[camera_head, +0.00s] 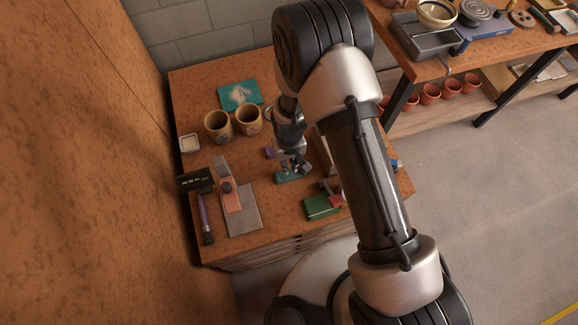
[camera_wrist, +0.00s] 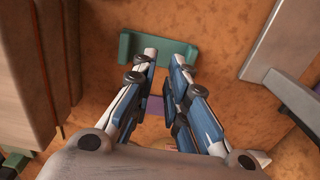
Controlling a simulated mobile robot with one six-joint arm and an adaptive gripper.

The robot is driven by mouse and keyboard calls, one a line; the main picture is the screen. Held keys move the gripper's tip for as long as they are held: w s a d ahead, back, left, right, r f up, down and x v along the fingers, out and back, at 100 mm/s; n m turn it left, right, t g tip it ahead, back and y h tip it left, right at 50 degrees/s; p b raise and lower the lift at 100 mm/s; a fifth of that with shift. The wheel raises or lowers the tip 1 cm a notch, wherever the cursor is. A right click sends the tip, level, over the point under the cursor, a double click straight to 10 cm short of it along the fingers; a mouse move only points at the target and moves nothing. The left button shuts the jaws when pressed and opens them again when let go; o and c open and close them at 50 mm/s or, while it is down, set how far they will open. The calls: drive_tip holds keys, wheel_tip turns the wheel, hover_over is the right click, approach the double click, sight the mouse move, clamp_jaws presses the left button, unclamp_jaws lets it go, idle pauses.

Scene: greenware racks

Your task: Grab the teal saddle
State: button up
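The teal saddle (camera_head: 283,178) lies on the wooden table in the head view, right below my gripper (camera_head: 294,165). In the wrist view the saddle (camera_wrist: 187,48) shows as a wide teal piece with raised ends at the top middle. My gripper (camera_wrist: 165,60) points down at it, with its two fingertips partly over the saddle's near edge. The fingers are apart, with a narrow gap between the tips and nothing clearly held there. Whether the tips touch the saddle cannot be told. The fingers hide part of its near side.
A purple block (camera_wrist: 155,105) lies close by. A green box (camera_head: 320,207) and a grey plate with an orange piece (camera_head: 231,196) lie nearer the table's front. Two mugs (camera_head: 233,124) stand behind. In the wrist view, a wooden block (camera_wrist: 30,70) stands left of the fingers.

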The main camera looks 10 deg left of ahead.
wheel_tip(320, 180, up, 15)
drive_tip(key=p, duration=0.3)
clamp_jaws()
drive_tip(key=shift+c, duration=0.7)
unclamp_jaws()
drive_tip(key=shift+f, duration=0.1)
drive_tip(key=o, duration=1.8)
wheel_tip(320, 180, up, 11)
hover_over(290, 170)
drive_tip(key=s, duration=0.2)
drive_tip(key=shift+w, duration=0.2)
drive_tip(key=shift+o, duration=0.7)
drive_tip(key=shift+r, duration=0.3)
drive_tip(key=o, duration=0.4)
drive_tip(key=f, duration=0.8)
drive_tip(key=f+b, duration=0.1)
drive_tip(key=f, duration=0.8)
drive_tip(key=f+b, duration=0.1)
drive_tip(key=f, duration=0.7)
drive_tip(key=shift+s+d+f, duration=0.1)
drive_tip(key=shift+d+f, duration=0.3)
drive_tip(key=shift+c, duration=0.2)
drive_tip(key=shift+a+f+b, duration=0.2)
drive_tip(key=shift+f+b, duration=1.1)
drive_tip(key=shift+f, duration=1.7)
